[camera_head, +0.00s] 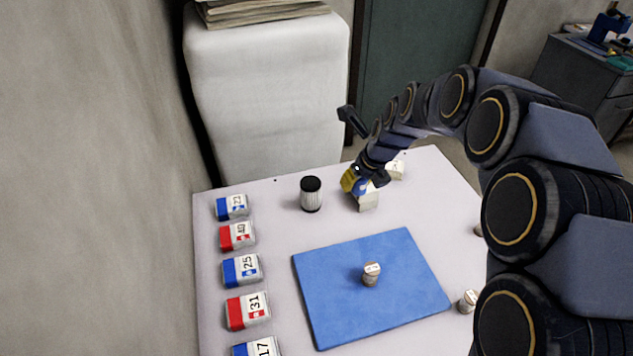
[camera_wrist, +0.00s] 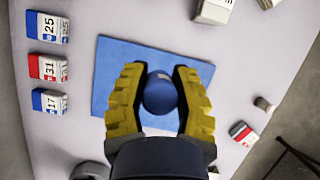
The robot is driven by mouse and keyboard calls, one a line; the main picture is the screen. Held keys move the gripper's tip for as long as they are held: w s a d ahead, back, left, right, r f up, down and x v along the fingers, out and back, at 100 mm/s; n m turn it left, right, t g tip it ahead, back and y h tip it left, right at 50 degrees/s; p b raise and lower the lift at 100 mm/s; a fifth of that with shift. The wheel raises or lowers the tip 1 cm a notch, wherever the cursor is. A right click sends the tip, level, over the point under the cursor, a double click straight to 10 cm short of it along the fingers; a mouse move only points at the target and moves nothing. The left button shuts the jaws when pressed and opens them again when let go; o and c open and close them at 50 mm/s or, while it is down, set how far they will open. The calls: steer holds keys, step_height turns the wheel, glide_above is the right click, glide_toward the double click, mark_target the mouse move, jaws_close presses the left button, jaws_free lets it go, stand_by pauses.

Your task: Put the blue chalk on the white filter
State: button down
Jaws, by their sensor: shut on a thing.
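My gripper (camera_head: 355,186) is at the far side of the table, its yellow fingers closed on a round blue piece (camera_head: 361,188), which looks like the blue chalk. In the wrist view the blue piece (camera_wrist: 160,95) sits between both yellow fingers of my gripper (camera_wrist: 160,88). A ribbed white cylinder with a black top (camera_head: 311,196), likely the white filter, stands upright to the left of my gripper. The blue piece is apart from it.
A blue mat (camera_head: 325,310) lies mid-table with a small cork-like piece (camera_head: 371,274) on it. Red and blue numbered boxes (camera_head: 240,270) line the left side. White blocks (camera_head: 369,201) stand close by my gripper. Table between filter and mat is clear.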

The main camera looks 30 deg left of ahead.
steer(key=s+a+r, duration=0.1)
steer(key=s+a, duration=0.2)
steer(key=a, duration=0.3)
glide_toward(308, 178)
steer(key=shift+w+a+f, duration=0.3)
steer(key=shift+a+f, duration=0.45)
steer(key=shift+f, duration=0.2)
steer(key=shift+w+a+f, duration=0.4)
steer(key=shift+w+f, duration=0.15)
steer(key=shift+f, duration=0.1)
steer(key=shift+a+f, duration=0.1)
steer(key=shift+f, duration=1.6)
steer(key=shift+f, duration=0.15)
steer(key=c, duration=0.9)
jaws_free()
steer(key=shift+o, duration=0.2)
